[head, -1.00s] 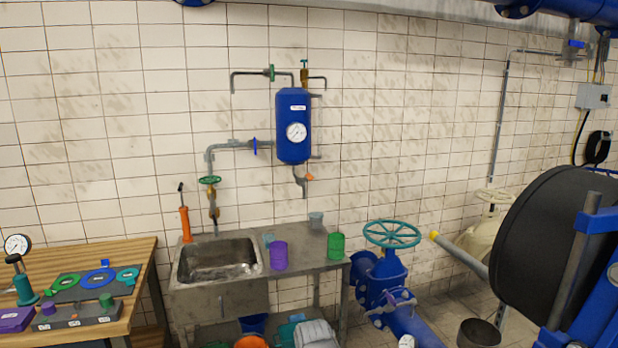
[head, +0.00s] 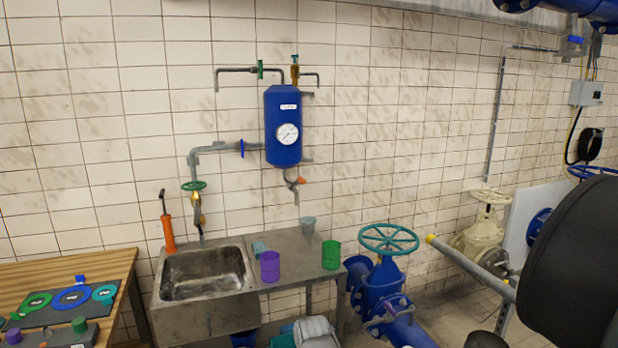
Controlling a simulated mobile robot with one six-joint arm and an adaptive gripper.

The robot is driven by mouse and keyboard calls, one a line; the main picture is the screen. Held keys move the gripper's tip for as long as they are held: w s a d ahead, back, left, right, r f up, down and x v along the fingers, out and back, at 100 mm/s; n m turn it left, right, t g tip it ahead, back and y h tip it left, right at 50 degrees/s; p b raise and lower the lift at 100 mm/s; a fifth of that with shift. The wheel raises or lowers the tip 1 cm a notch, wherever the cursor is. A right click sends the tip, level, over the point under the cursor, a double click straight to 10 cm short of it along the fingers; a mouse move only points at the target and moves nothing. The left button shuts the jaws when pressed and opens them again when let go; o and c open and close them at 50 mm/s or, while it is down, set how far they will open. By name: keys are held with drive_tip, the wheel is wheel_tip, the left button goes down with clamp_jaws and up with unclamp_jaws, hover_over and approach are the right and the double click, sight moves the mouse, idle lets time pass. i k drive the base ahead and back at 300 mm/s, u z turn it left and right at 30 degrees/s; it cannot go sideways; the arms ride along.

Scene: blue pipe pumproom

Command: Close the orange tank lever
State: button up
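The blue wall tank (head: 283,125) with a round gauge hangs on the tiled wall above the sink bench. Its small orange lever (head: 300,181) shows at the drain valve under the tank, at the right of the grey outlet pipe. The lever is too small to tell its exact angle. My gripper is not in view, so nothing of mine is seen near the lever.
A metal sink bench (head: 290,262) stands below the tank, with a purple cup (head: 270,266), a green cup (head: 331,254) and a grey cup (head: 308,225). A blue valve with a teal handwheel (head: 388,239) stands right of it. A wooden table (head: 75,268) is at left.

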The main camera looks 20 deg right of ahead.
sight(300, 180)
drive_tip(key=i, duration=1.3)
drive_tip(key=u, duration=0.05)
